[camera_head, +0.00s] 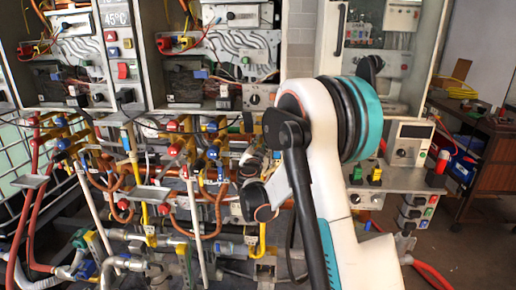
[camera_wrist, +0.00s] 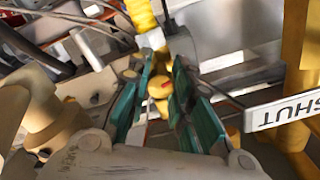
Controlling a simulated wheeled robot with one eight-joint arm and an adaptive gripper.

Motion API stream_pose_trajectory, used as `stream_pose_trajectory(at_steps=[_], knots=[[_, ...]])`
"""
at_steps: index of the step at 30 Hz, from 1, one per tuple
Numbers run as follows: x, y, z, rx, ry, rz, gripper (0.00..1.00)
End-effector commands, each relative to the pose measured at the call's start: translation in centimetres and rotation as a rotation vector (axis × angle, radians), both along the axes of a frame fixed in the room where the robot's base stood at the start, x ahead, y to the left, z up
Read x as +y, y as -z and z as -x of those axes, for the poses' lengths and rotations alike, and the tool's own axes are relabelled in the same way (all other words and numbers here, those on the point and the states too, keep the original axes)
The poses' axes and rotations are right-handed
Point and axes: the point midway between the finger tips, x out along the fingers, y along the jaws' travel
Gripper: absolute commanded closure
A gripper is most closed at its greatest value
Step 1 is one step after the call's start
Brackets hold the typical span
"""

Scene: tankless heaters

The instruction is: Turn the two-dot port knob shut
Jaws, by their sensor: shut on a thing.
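My gripper (camera_wrist: 160,95) shows in the wrist view with teal pads on both fingers. Between the pads is a small yellow knob (camera_wrist: 160,88) with a red mark, and the gripper is shut on it. I cannot make out any dots on the knob. A yellow pipe (camera_wrist: 142,15) runs above the knob. A white plate reading SHUT (camera_wrist: 288,112) is to the right of the fingers.
A thick yellow pipe (camera_wrist: 300,70) stands right of the gripper, and a tan fitting (camera_wrist: 50,115) is at its left. In the head view, crowded red, yellow and copper pipes (camera_head: 165,190) fill the area left of my arm. A brown table (camera_head: 485,125) stands far right above open floor.

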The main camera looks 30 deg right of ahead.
Motion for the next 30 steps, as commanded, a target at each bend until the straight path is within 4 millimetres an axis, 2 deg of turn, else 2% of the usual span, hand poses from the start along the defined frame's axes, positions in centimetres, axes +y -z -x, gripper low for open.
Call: stream_pose_trajectory(at_steps=[14, 30], knots=[[-0.05, -0.01, 0.02, -0.081, 0.001, -0.119, 1.00], [-0.13, 0.08, 0.09, -0.358, 0.002, -0.530, 1.00]])
